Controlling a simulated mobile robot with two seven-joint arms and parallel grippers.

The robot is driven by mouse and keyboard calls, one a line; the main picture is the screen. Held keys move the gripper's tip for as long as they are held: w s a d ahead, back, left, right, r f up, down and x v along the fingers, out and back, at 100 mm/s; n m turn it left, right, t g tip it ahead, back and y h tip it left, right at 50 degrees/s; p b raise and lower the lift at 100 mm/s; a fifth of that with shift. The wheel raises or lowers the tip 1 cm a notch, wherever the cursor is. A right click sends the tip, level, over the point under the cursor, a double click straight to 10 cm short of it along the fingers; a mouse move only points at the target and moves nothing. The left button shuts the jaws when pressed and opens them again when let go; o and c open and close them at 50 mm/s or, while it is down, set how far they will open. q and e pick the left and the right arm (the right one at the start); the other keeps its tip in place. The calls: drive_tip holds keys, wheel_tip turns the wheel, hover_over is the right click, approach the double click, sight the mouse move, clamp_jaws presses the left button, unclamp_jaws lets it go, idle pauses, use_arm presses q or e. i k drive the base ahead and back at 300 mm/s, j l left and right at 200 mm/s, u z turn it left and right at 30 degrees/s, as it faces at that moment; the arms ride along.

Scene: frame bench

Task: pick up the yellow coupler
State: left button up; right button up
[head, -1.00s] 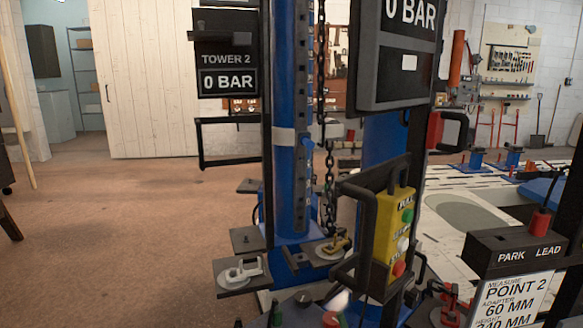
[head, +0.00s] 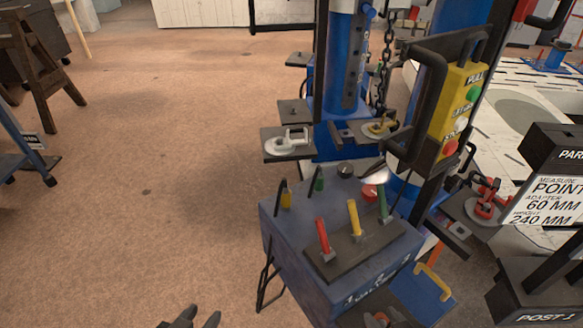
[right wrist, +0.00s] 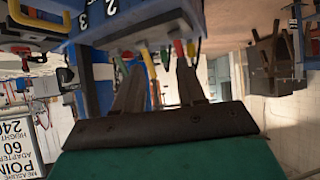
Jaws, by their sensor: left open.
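The yellow coupler (head: 377,128) appears as a small yellow clamp-like piece on a round grey plate at the foot of the blue tower in the head view. I cannot make it out in the right wrist view. My left gripper (head: 197,319) shows only its dark fingertips at the bottom edge. They are apart and empty, well to the left of and nearer than the coupler. My right gripper (right wrist: 160,68) shows two spread dark fingers with nothing between them. It faces the lever box, apart from the coupler.
A blue-grey box (head: 287,250) with red, yellow and green levers stands in front of the tower. A white clamp (head: 291,140) and a red clamp (head: 487,198) sit on side plates. A yellow button pendant (head: 459,105) hangs beside the coupler. Open floor lies left.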

sight(286, 196)
drive_tip(key=i+j+u, duration=0.15)
drive_tip(key=i+j, duration=0.2)
drive_tip(key=j, duration=0.2)
drive_tip(key=i+j+u, duration=0.2)
drive_tip(key=i+j, duration=0.2)
drive_tip(key=j, duration=0.1)
